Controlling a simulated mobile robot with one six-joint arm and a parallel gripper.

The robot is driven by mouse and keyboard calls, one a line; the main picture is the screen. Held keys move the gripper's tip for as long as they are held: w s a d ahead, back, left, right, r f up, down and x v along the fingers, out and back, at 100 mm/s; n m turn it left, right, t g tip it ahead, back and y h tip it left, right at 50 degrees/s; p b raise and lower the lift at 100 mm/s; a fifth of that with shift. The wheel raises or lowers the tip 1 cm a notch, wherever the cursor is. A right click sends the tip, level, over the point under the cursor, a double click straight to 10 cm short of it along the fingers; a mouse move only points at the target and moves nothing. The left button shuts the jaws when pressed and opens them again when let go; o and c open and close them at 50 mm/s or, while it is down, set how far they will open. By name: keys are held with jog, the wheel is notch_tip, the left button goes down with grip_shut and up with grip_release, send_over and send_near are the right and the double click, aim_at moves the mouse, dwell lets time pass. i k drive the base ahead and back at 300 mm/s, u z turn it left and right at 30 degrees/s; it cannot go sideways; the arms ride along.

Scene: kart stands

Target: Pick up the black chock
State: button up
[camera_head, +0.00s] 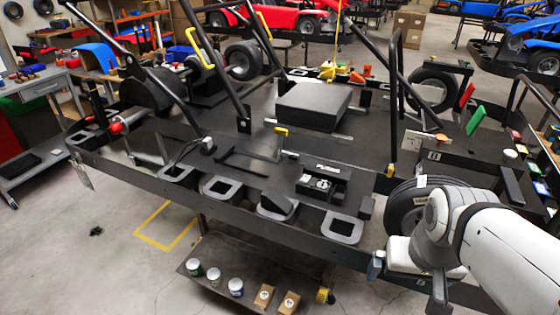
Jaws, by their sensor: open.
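The black chock (279,203) is a dark wedge with a sloping top. My gripper (406,292) is at the lower right, beyond the stand's near right corner, and is well apart from the chock. Its fingers are spread and I see nothing held between them. The lower part of the chock is hidden by the rim around it.
Other square openings (221,188) flank the chock. A black tray with small parts (322,184) stands just behind it. Slanted black tubes rise from the stand. A lower shelf (213,268) holds cans and small boxes. A tire (405,207) is near my arm. The floor at left is mostly clear.

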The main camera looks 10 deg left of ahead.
aim_at(272, 200)
jog(key=u, duration=5.65)
jog(key=i, duration=0.1)
jog(key=z, duration=2.05)
jog(key=k, duration=1)
jog(key=z, duration=1.75)
jog(key=i, duration=0.55)
jog(key=z, duration=0.05)
